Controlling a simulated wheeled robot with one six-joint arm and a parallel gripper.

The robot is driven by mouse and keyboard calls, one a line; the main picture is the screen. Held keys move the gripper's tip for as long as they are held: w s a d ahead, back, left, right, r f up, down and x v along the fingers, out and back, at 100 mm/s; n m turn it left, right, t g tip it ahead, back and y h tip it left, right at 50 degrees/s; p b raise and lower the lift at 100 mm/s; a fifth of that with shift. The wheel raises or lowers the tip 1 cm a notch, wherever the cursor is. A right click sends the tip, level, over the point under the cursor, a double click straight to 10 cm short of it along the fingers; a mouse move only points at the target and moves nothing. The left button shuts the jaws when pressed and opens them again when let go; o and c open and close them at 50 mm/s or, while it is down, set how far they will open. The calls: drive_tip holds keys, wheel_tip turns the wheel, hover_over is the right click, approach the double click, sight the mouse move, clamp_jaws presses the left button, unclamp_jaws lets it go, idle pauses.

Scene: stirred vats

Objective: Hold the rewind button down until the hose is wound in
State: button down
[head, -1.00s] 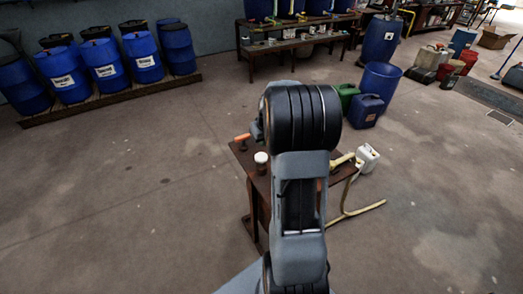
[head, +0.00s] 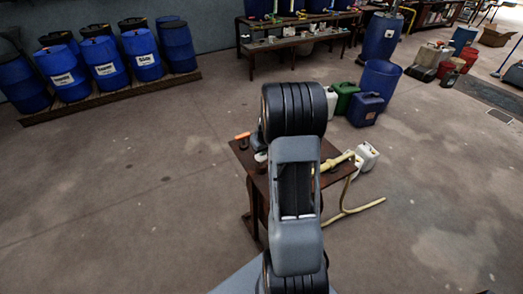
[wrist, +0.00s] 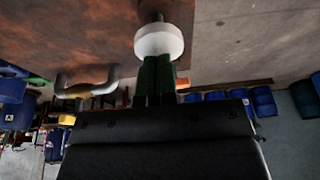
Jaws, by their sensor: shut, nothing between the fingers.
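The white round button (wrist: 159,41) sits on a dark stem at the brown table top in the wrist view. In the head view only a sliver of its white cap (head: 261,157) shows beside my arm. My gripper (wrist: 157,64) is shut, its green fingertips right at the cap; whether they press it, I cannot tell. My arm hides the fingers in the head view. The pale yellow hose (head: 362,207) runs from the table's right side down to the floor, its end lying out to the right. No reel is clearly visible.
The small brown table (head: 242,156) carries an orange-handled item (head: 242,136) at its far left. A white canister (head: 367,157) stands right of the table. Blue and green jugs stand behind. Blue drums (head: 103,62) line the back left. The left floor is open.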

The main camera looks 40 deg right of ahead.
drive_tip(key=shift+f+b, duration=1.55)
drive_tip(key=shift+b, duration=0.05)
drive_tip(key=shift+r, duration=0.15)
drive_tip(key=shift+s+a, duration=0.1)
idle(1.0)
wheel_tip(320, 180, up, 5)
drive_tip(key=p, duration=0.3)
drive_tip(key=b+v, duration=0.1)
drive_tip(key=v, duration=0.8)
drive_tip(key=shift+b, duration=0.3)
